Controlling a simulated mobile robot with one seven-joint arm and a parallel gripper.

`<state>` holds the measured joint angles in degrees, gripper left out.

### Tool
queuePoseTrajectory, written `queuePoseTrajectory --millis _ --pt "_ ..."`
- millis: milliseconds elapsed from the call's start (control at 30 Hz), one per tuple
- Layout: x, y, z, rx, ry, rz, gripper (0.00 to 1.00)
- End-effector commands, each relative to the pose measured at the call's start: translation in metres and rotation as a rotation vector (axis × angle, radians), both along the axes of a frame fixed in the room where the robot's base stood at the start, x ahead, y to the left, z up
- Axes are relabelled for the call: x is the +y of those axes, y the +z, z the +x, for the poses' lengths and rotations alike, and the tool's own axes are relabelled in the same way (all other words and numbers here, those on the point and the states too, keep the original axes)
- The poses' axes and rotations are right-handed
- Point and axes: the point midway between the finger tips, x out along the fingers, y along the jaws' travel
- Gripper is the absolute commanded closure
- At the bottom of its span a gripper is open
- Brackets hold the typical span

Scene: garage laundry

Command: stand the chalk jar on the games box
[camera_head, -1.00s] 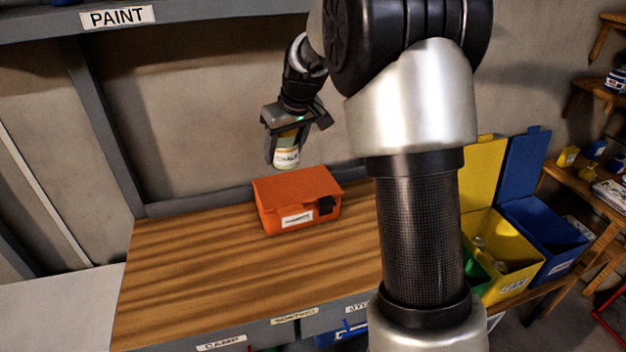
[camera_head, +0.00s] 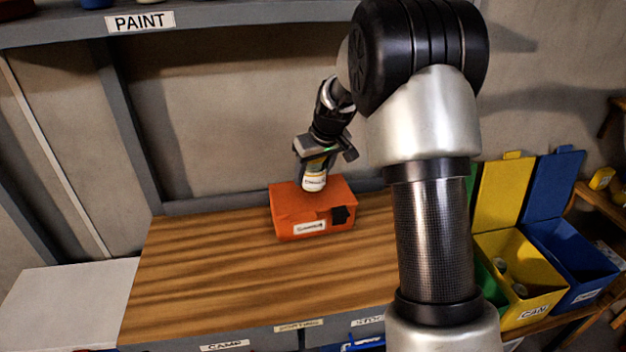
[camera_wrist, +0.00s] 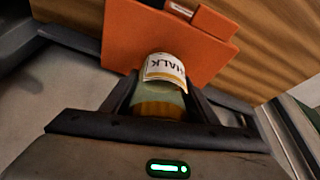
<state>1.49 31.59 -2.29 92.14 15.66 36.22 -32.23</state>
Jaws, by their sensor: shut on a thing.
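The chalk jar (camera_head: 314,182) has a white label and is held upright, or nearly so, in my gripper (camera_head: 316,172). In the wrist view the jar (camera_wrist: 165,72) shows its "CHALK" label between the two dark fingers of my gripper (camera_wrist: 163,98). My gripper is shut on it. The games box (camera_head: 290,212) is an orange box with a dark latch and a white label, on the wooden bench top. The jar is over the back part of its lid. I cannot tell whether the jar's base touches the lid. The box also shows in the wrist view (camera_wrist: 125,38).
The wooden bench top (camera_head: 210,270) is clear to the left of the box. A wall (camera_head: 250,120) stands close behind it. A shelf labelled "PAINT" (camera_head: 140,22) hangs above left. Yellow (camera_head: 540,295) and blue (camera_head: 590,270) lidded bins stand at the right.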

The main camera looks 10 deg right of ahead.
Motion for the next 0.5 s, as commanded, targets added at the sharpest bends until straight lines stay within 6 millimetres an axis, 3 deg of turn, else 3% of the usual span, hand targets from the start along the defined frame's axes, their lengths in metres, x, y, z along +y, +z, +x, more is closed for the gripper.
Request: queuePoseTrajectory --millis 133,500 --pt "0.000 -0.018 0.000 -0.001 0.001 -0.001 0.74" --pt "0.000 -0.023 0.001 -0.002 0.001 -0.001 0.74"
